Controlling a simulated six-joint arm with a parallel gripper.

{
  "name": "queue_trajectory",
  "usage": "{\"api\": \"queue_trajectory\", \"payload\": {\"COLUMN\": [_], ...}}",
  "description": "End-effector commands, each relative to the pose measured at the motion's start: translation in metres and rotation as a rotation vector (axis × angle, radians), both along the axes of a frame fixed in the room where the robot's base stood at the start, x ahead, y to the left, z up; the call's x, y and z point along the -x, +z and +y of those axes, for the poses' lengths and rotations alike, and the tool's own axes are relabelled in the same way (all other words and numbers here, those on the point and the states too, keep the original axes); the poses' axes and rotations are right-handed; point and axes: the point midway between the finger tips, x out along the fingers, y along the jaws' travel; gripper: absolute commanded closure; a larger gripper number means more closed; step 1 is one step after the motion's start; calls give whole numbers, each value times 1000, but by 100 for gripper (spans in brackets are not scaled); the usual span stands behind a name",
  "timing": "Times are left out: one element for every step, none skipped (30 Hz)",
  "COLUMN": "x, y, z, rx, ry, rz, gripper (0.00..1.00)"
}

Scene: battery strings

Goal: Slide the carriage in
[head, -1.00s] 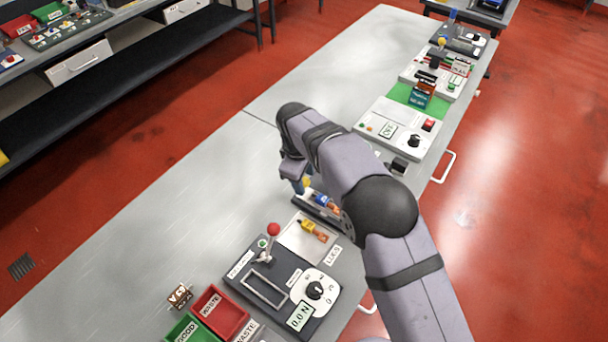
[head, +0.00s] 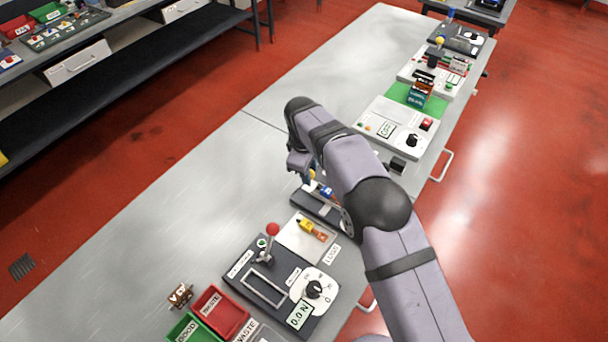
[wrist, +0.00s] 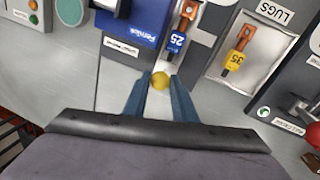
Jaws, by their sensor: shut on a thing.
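My gripper (wrist: 160,95) is shut on a small yellow knob (wrist: 160,80); its two blue fingers stand on either side of it. In the head view my gripper (head: 309,180) is partly hidden by my arm. Just beyond the knob, in the wrist view, is a pale carriage strip carrying a lug with a blue 25 sleeve (wrist: 173,43) and an orange end. A blue block with white lettering (wrist: 131,24) stands close to its left. In the head view a dark base (head: 318,207) shows beside the blue sleeve (head: 326,191). Much of this station is hidden by my arm.
A pale LUGS tray (head: 293,239) holds a yellow 35 lug (head: 312,230). Nearer is a dark pull tester with a red ball lever (head: 272,229). Red and green bins stand at the front. The bench left of my gripper is clear.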

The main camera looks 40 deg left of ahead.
Motion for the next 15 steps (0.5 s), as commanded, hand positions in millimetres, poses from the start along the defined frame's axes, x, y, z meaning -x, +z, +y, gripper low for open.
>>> {"api": "queue_trajectory", "payload": {"x": [-6, -9, -13, -15, -17, -20, -22, -24, -27, -29, -31, -33, -35, -36, -38], "y": [2, 2, 2, 2, 2, 2, 2, 2, 2, 2, 2, 2, 2, 2, 3], "z": [2, 2, 2, 3, 3, 4, 4, 4, 5, 5, 5, 4, 4, 4, 4], "rx": [-4, -5, -5, -6, -6, -7, -6, -7, -8, -7, -8, -8, -8, -9, -10], "ry": [-1, -1, -1, -1, -1, -1, -1, 0, 0, 0, 0, 0, 0, 1, 2], "rz": [-2, -3, -2, -3, -3, -3, -2, -3, -4, -3, -4, -4, -4, -3, -4], "gripper": [100, 100, 100, 100, 100, 100, 100, 100, 100, 100, 100, 100, 100, 100, 100]}}
